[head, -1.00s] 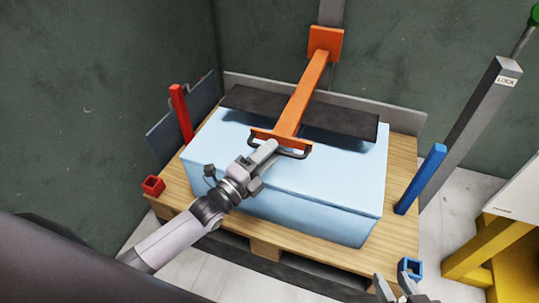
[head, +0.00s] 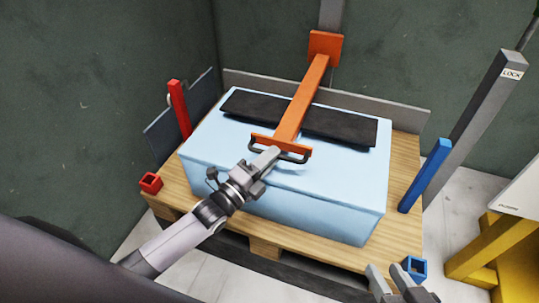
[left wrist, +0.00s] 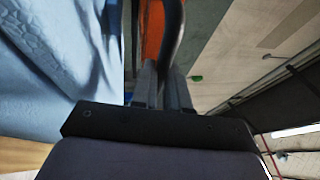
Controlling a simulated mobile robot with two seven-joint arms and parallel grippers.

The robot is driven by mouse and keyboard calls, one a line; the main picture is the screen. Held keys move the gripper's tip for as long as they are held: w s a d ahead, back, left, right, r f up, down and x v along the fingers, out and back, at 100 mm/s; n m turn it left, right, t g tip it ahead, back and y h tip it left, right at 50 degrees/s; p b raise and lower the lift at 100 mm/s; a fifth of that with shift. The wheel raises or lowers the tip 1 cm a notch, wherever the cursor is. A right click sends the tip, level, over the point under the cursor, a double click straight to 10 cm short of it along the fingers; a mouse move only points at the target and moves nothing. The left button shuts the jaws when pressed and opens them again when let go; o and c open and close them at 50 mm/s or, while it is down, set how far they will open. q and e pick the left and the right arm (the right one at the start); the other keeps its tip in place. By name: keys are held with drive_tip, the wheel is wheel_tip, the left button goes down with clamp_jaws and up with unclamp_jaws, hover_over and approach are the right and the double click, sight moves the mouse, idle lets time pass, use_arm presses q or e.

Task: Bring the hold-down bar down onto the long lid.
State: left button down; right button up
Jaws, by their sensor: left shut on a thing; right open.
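The orange hold-down bar (head: 301,99) reaches from an orange bracket on the back wall out over the blue foam block (head: 290,205). The long black lid (head: 345,125) lies across the foam's top, under the bar. The bar crosses its middle and hides that part; I cannot tell whether they touch. My left gripper (head: 268,156) is shut on the dark handle (head: 292,158) at the bar's front end, just above the foam. The left wrist view shows the handle (left wrist: 173,35) between the fingers. My right gripper (head: 393,281) is open and empty at the bottom edge.
The foam stands on a wooden pallet (head: 405,240). A red post (head: 180,109) and red socket (head: 151,183) are at left, a blue post (head: 426,175) and blue socket (head: 414,267) at right. A grey LOCK lever (head: 480,118) leans at right.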

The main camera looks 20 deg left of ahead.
use_arm(q)
drive_tip(key=shift+f, duration=0.8)
use_arm(e)
drive_tip(key=shift+w+a+f, duration=0.1)
drive_tip(key=shift+a, duration=0.2)
use_arm(q)
drive_tip(key=c, duration=1.1)
unclamp_jaws()
drive_tip(key=shift+r, duration=0.1)
drive_tip(key=shift+c, duration=0.2)
drive_tip(key=shift+s, duration=0.1)
drive_tip(key=shift+s+a, duration=0.15)
drive_tip(key=shift+s, duration=0.05)
drive_tip(key=p+v, duration=0.1)
drive_tip(key=v, duration=0.5)
drive_tip(key=shift+s+a+p, duration=0.15)
drive_tip(key=shift+s+p, duration=0.1)
drive_tip(key=shift+p, duration=0.05)
use_arm(e)
drive_tip(key=shift+s+d+r, duration=0.1)
drive_tip(key=shift+d+r, duration=0.05)
drive_tip(key=shift+d, duration=0.25)
drive_tip(key=shift+s+d+r, duration=0.1)
drive_tip(key=shift+d, duration=0.3)
